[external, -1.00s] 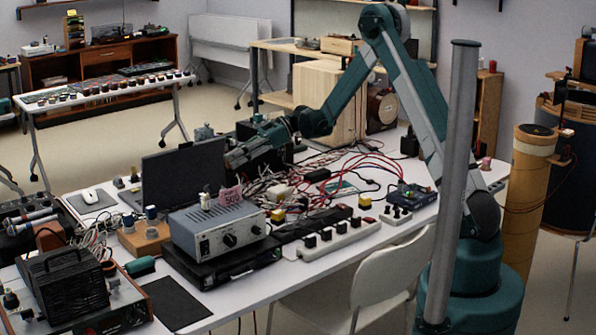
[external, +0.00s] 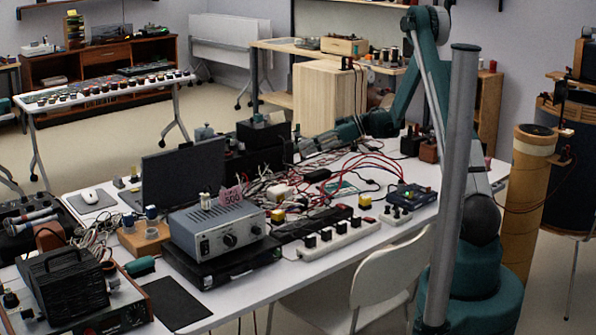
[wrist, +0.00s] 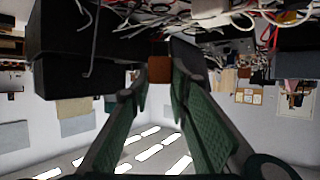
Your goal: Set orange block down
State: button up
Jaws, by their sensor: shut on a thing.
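A small brown-orange block (wrist: 159,75) shows between the fingertips of my gripper (wrist: 158,88) in the wrist view. My gripper is shut on it, with the two green fingers to its left and right. In the external view my gripper (external: 304,148) is over the far part of the white table, by the cable tangle and black boxes. I cannot make out the block there, as it is too small or hidden. I cannot tell how high it is above the table.
Black boxes (external: 264,134) stand close to my gripper's left. Tangled cables (external: 290,178) cover the table's middle. A laptop (external: 183,173), a grey power supply (external: 217,230) and a power strip (external: 340,238) are nearer. A brown terminal block (external: 428,151) stands at the right.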

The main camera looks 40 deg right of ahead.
jog(key=s+d+m+t+h, duration=0.1)
jog(key=s+d+m, duration=0.1)
jog(key=s+d, duration=0.4)
jog(key=s+d+f+m+t+h, duration=0.1)
jog(key=s+d, duration=0.5)
jog(key=d, duration=1)
jog(key=s+d+f+m+t+h+b, duration=0.1)
jog(key=s+d+m+t+h, duration=0.1)
jog(key=s+d, duration=0.4)
jog(key=d+h, duration=0.1)
jog(key=d, duration=0.4)
jog(key=shift+s+d+f+m, duration=0.15)
jog(key=shift+s+d+m, duration=0.1)
jog(key=shift+m, duration=0.15)
jog(key=shift+f+b, duration=0.7)
jog(key=shift+f, duration=2.45)
jog(key=shift+f, duration=0.1)
jog(key=shift+f+b, duration=0.5)
jog(key=shift+f, duration=1.25)
jog(key=shift+f, duration=0.15)
